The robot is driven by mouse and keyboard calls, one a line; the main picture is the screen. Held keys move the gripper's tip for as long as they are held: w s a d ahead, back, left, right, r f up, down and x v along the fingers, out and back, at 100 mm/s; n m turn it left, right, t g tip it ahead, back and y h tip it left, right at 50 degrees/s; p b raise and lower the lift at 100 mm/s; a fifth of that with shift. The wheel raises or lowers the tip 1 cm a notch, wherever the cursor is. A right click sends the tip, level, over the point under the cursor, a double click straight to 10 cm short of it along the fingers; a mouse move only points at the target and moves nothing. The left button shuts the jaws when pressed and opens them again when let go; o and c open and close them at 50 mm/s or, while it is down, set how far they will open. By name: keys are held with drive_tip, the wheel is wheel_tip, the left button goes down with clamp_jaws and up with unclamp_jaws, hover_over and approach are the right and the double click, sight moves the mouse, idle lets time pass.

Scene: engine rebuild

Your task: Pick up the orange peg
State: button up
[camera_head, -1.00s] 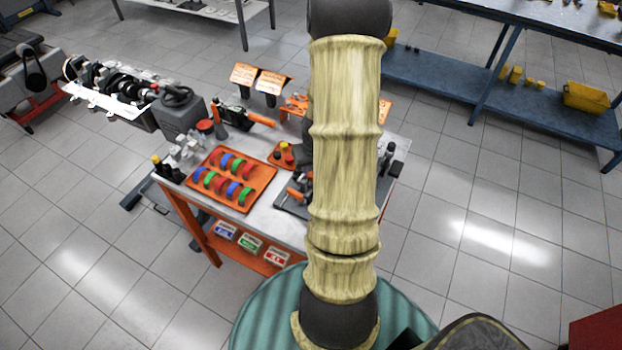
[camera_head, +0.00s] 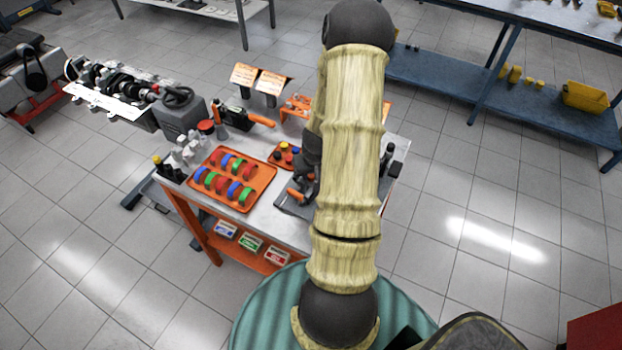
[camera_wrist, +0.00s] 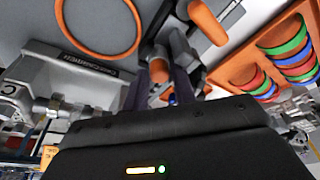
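My gripper (camera_wrist: 160,88) hangs over the workbench, pointing down. In the wrist view its two dark fingers stand apart, with small orange and blue parts visible between and beyond them. A rounded orange piece (camera_wrist: 158,70) shows near the fingertips, and an orange cylinder end (camera_wrist: 207,22) shows above right of them. I cannot tell which orange piece is the peg. In the head view a small orange plate (camera_head: 274,160) carries several coloured pegs, just left of my gripper. My arm hides part of the bench and the fingertips there.
An orange tray (camera_head: 243,207) with several red, green and blue rings lies left of the plate. A grey mat (camera_head: 287,205) with an orange-handled tool (camera_head: 296,194) lies in front. A dark upright tool (camera_head: 387,158) stands at the right edge. Sign stands (camera_head: 270,84) are behind.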

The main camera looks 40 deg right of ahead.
sight(311, 176)
idle(0.3)
clamp_jaws()
drive_tip(key=shift+r, duration=0.2)
wheel_tip(311, 176, up, 10)
drive_tip(key=p, duration=0.7)
drive_tip(key=shift+f, duration=0.15)
drive_tip(key=shift+w, duration=0.1)
